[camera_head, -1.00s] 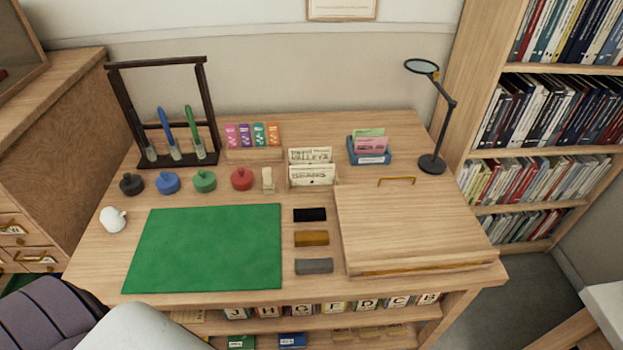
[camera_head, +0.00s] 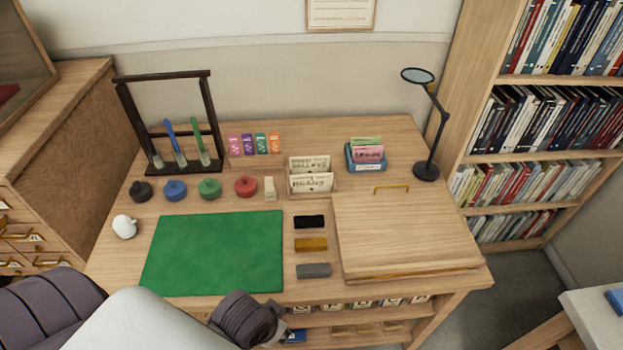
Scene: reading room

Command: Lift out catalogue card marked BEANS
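The catalogue card marked BEANS (camera_head: 311,183) stands upright at the front of a small wooden card holder (camera_head: 313,194) at the middle of the desk. Another lettered card (camera_head: 309,163) stands behind it; its word ends in "alleys" or similar and is hard to read. My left arm comes in at the lower left, and its dark end shows at the bottom edge, in front of the desk and well short of the cards. Its fingers are too cut off to read. My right gripper is not in view.
A green mat (camera_head: 215,252) lies at the left. Three small blocks, black (camera_head: 309,222), brown (camera_head: 311,244) and grey (camera_head: 313,270), lie beside a wooden lidded slope (camera_head: 405,240). Inkwell-like pots, a dark rack (camera_head: 165,120) and a magnifier lamp (camera_head: 427,170) stand around.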

